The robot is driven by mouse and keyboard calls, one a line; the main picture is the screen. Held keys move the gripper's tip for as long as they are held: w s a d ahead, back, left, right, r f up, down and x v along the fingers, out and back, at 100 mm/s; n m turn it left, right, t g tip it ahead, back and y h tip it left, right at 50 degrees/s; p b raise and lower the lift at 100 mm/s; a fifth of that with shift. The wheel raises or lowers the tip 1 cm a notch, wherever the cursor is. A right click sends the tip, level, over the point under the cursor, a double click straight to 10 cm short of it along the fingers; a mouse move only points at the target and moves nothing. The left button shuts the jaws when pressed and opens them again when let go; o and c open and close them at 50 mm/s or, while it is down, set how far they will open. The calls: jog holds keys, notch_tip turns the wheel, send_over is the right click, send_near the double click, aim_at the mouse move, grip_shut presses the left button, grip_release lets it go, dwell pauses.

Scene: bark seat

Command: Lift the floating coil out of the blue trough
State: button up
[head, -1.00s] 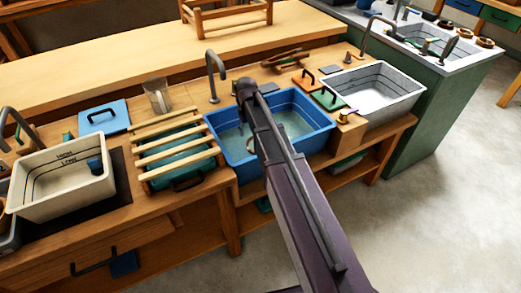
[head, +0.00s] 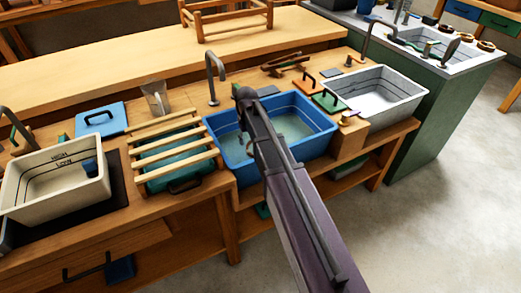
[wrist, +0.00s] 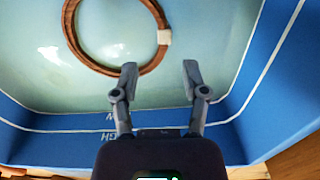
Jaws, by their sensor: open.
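The blue trough (head: 318,143) stands on the wooden bench in the middle of the head view, with pale water in it. In the wrist view the brown coil (wrist: 73,42) floats in the trough (wrist: 50,140), with a pale wrap (wrist: 164,37) on its right side. The coil's top edge runs out of the picture. My gripper (wrist: 158,76) is open and empty, just below the coil's lower right edge in the wrist view. I cannot tell its height above the water.
A white trough (head: 408,98) is to the right and a cream trough (head: 30,207) to the left. A slatted rack (head: 172,153) is left of the blue trough. A tap (head: 214,75) rises behind it.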

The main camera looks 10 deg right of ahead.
aim_at(247, 149)
jog(key=shift+w+a+f+b, duration=0.1)
jog(key=shift+a+f+b, duration=0.05)
jog(key=shift+f+b, duration=1.15)
jog(key=shift+a+f+b, duration=0.1)
jog(key=shift+f+b, duration=1.1)
jog(key=shift+f, duration=0.05)
grip_shut()
